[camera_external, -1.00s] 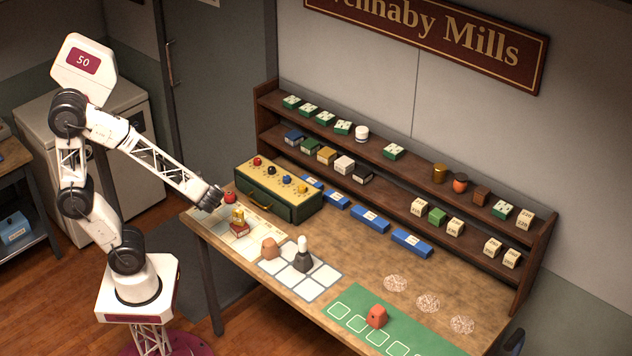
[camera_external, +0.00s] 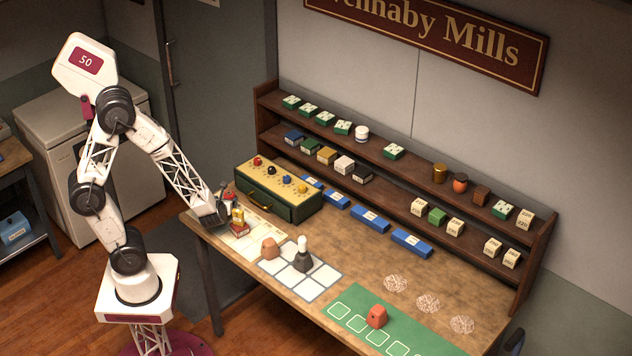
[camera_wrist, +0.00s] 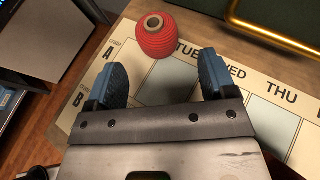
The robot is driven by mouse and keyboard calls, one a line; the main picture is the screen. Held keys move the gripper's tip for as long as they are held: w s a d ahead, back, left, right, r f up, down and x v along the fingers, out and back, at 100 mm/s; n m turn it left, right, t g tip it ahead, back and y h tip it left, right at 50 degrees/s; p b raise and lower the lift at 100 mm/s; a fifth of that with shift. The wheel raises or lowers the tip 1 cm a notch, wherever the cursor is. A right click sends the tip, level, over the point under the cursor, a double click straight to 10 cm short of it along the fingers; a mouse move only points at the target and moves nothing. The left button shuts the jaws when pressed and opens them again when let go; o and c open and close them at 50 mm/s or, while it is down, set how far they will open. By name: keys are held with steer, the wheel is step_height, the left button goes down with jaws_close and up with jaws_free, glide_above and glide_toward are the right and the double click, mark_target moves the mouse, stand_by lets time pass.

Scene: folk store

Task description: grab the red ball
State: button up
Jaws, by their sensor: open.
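The red ball (camera_wrist: 160,36) looks like a ribbed, wound ball with a pale ring and a dark hole on top. It sits on the weekday chart (camera_wrist: 110,62) near the "TUE" label. In the external view the red ball (camera_external: 229,197) is at the table's left end, partly hidden by my gripper (camera_external: 222,205). In the wrist view my gripper (camera_wrist: 162,78) is open and empty, its two blue-grey fingers apart. The ball is just beyond the fingertips, roughly in line with the gap and not between them.
A green box with a yellow top and a brass handle (camera_external: 261,205) stands behind the ball. An orange-brown piece (camera_external: 270,248) and a dark, white-topped piece (camera_external: 303,258) stand further right.

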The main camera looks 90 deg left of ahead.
mark_target(229, 197)
steer(key=shift+x, duration=1.25)
steer(key=shift+x, duration=2.6)
steer(key=c, duration=0.8)
steer(key=shift+r, duration=0.15)
